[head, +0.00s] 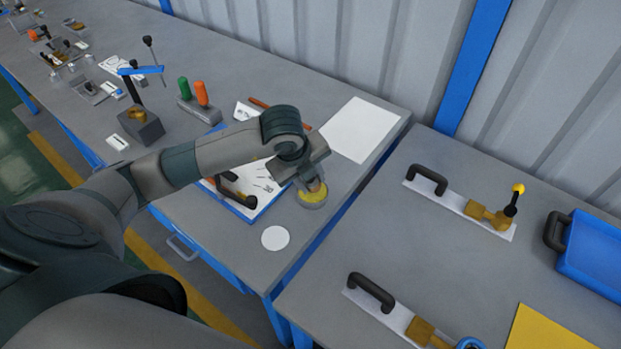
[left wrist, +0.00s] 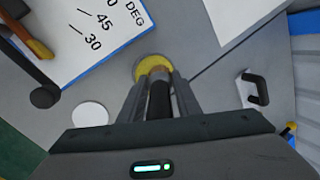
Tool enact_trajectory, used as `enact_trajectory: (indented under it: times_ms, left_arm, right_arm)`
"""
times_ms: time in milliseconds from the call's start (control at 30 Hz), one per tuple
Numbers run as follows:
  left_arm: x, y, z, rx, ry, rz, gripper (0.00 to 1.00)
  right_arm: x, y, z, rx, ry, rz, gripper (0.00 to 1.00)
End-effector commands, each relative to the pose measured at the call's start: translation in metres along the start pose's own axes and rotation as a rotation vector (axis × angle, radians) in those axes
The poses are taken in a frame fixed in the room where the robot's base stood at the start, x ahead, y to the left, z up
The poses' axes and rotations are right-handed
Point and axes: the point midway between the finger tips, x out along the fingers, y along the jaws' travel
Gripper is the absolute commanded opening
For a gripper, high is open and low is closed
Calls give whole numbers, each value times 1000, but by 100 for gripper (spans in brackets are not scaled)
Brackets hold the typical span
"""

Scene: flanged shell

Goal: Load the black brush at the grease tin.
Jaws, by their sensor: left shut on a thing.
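The grease tin (head: 313,204), a small round tin with yellow grease, stands near the right front part of the left bench. My left gripper (head: 312,180) is directly above it, pointing down. In the left wrist view this gripper (left wrist: 160,90) is shut on the black brush (left wrist: 160,101), whose dark handle lies between the fingers. The brush's lower end reaches over the yellow grease (left wrist: 146,67). Whether the bristles touch the grease is hidden. My right gripper is not in view.
A white disc (head: 275,238) lies beside the tin. A blue-edged board (head: 249,212) with an angle sheet and a black-handled tool is left of it. White paper (head: 360,129) lies behind. Orange and green handles (head: 201,93) stand farther left. The right bench holds black-handled plates (head: 427,181).

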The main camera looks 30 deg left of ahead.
Motion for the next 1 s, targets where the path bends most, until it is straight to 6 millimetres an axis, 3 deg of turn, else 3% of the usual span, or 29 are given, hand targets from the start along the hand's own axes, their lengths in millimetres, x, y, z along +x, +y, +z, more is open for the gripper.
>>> enact_trajectory:
  times_ms: [1000]
  left_arm:
    - [8, 2, -1, 0, 0, 0, 8]
  right_arm:
    - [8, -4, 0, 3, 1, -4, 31]
